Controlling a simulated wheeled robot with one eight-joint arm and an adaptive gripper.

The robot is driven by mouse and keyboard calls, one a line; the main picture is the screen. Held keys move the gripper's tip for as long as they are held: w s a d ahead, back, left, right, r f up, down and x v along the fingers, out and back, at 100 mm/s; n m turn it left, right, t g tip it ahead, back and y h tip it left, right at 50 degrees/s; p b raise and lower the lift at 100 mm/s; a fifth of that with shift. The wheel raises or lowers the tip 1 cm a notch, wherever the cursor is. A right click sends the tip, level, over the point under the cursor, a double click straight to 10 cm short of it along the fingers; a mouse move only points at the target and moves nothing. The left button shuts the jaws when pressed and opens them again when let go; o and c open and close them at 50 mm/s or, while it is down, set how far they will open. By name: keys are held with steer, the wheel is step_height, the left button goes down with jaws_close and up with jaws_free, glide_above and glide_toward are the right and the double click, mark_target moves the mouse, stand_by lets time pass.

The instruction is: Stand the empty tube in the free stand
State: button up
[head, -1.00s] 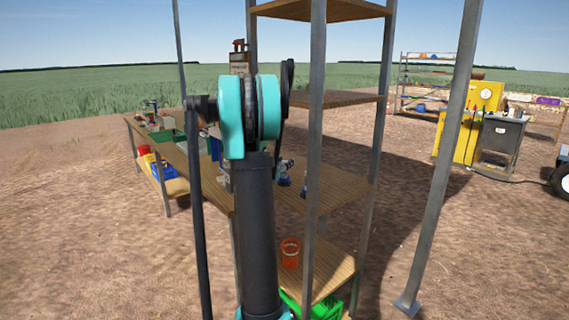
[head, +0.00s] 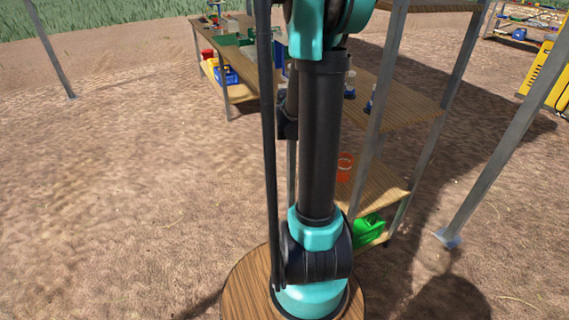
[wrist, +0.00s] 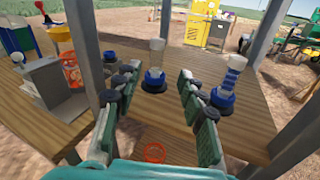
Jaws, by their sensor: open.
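In the wrist view, a clear tube (wrist: 157,55) stands upright over a round blue base (wrist: 154,82) on the wooden tabletop. I cannot tell for certain which is the free stand. My gripper (wrist: 158,74) is open and empty, its fingers pointing toward the clear tube from the near side. The tube shows between the fingertips, apparently beyond them; contact cannot be made out. In the head view my arm hides the gripper.
Metal posts (wrist: 84,45) rise at the table edges. An orange container (head: 345,166) and a green crate (head: 369,232) are on lower shelves.

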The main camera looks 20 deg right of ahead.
steer(key=s+a+f+m+g+y, duration=0.1)
steer(key=s+a+f+m+y, duration=0.4)
steer(key=a, duration=0.5)
steer(key=s+a+f+m+g+y, duration=0.1)
steer(key=s+a+f+m+y, duration=0.4)
steer(key=s+a+f+m, duration=0.4)
steer(key=s+a+f+m+g+y, duration=0.1)
steer(key=s+a+f+m+y, duration=0.4)
steer(key=a, duration=0.8)
steer(key=s+f+m, duration=0.2)
steer(key=s, duration=0.1)
steer(key=shift+m+g, duration=0.3)
steer(key=shift+m, duration=0.1)
steer(key=shift+d, duration=0.1)
